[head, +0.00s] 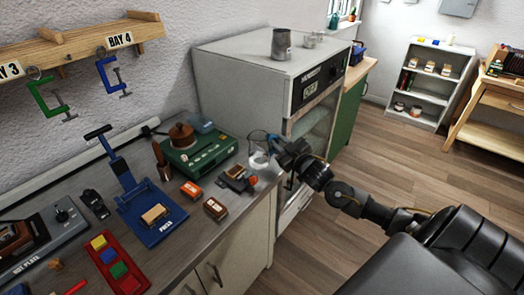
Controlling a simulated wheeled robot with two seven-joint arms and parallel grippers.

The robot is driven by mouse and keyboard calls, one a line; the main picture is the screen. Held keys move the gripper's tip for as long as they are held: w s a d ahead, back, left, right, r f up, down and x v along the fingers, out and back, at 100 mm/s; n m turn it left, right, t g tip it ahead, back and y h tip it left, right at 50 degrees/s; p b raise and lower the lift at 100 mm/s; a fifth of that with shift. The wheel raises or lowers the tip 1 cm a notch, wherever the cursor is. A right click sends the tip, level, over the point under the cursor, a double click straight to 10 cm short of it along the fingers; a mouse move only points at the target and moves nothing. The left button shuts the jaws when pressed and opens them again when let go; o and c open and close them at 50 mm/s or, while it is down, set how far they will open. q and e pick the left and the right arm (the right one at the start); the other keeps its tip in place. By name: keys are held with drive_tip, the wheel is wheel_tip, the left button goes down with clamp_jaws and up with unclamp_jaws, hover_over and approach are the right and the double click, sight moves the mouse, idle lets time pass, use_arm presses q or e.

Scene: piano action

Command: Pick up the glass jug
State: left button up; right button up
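A small clear, whitish vessel that looks like the glass jug (259,161) stands near the right end of the grey counter, close to the front of the white cabinet. My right gripper (268,146) reaches in from the right, just above and to the right of it. The gripper's fingers are small and dark here and partly overlap the vessel's surroundings. I cannot tell whether they touch it or how far apart they are. My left gripper is out of view.
The counter (235,182) also holds a green device (200,152), small orange and brown boxes (215,208), a blue press (150,205) and a red tray (115,265). The tall white cabinet (235,85) stands right behind the jug. Open floor lies to the right.

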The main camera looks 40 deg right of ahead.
drive_tip(key=shift+w+f, duration=0.1)
drive_tip(key=shift+w, duration=1.05)
drive_tip(key=shift+s, duration=0.1)
clamp_jaws()
idle(0.3)
drive_tip(key=shift+d, duration=0.1)
